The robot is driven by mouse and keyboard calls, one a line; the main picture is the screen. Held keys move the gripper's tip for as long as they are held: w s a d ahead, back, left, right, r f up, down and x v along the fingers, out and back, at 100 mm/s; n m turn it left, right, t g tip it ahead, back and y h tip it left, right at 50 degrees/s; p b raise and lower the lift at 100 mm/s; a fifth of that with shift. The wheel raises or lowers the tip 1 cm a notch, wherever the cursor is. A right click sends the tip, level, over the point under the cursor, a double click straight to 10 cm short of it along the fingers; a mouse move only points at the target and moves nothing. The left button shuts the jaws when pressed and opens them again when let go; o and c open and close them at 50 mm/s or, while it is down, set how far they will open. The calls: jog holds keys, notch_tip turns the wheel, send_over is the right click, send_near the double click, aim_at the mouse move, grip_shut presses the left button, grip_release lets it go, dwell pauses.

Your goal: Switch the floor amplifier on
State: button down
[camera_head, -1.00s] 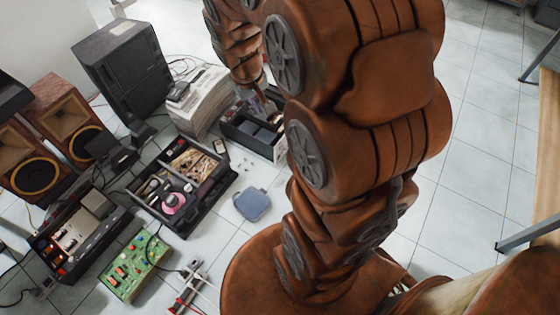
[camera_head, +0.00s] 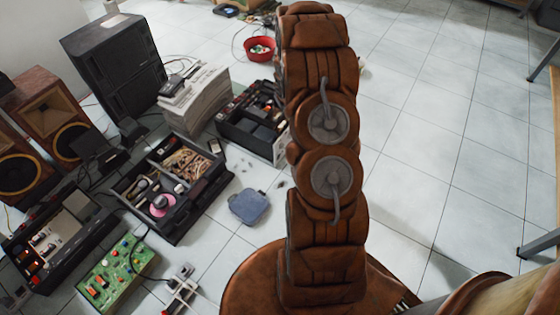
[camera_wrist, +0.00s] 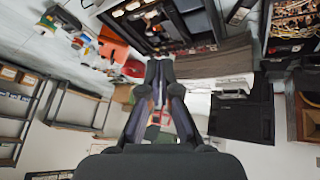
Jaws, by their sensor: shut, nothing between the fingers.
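An open black chassis with pale components, which looks like the floor amplifier (camera_head: 72,243), lies on the floor at the lower left of the head view. Small red-orange lights glow at its near left end. I cannot make out which part is its switch. My gripper (camera_wrist: 159,68) shows in the wrist view, its two dark fingers drawn together with nothing between them. In the head view my arm stands in the middle and my gripper is hidden. The gripper is apart from the amplifier, which I cannot identify in the wrist view.
A green circuit board (camera_head: 115,276) lies beside the amplifier. Wooden speakers (camera_head: 50,125), a black cabinet (camera_head: 118,68), an open tool case (camera_head: 176,190), a paper stack (camera_head: 197,98) and a blue pouch (camera_head: 249,206) crowd the left floor. Cables run between them.

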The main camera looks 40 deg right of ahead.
aim_at(279, 157)
jog(key=d+f+t+b, duration=0.1)
jog(key=d+f+b, duration=0.3)
jog(key=f, duration=0.7)
jog(key=d+f+t+b, duration=0.1)
jog(key=d+f+b, duration=0.2)
jog(key=f, duration=0.8)
jog(key=s+f+t+b, duration=0.1)
jog(key=s+f+b, duration=0.1)
jog(key=f, duration=0.4)
jog(key=s+f+t+b, duration=0.1)
jog(key=s+f+b, duration=0.1)
jog(key=f, duration=0.5)
jog(key=s+f+m+t+y+b, duration=0.1)
jog(key=s+f+t+b, duration=0.1)
jog(key=f+b, duration=0.2)
notch_tip(279, 157, down, 4)
jog(key=shift+a+r, duration=0.15)
jog(key=shift+r, duration=0.1)
jog(key=shift+w, duration=0.1)
jog(key=shift+w+a+r+p, duration=0.2)
jog(key=shift+w+a, duration=0.2)
jog(key=shift+w, duration=1)
jog(key=shift+w+a+r+p, duration=0.15)
jog(key=shift+w+a, duration=0.3)
jog(key=shift+w, duration=0.9)
jog(key=shift+w+a+r+p, duration=0.2)
jog(key=shift+w+a, duration=0.2)
jog(key=shift+w, duration=1)
jog(key=shift+w, duration=0.2)
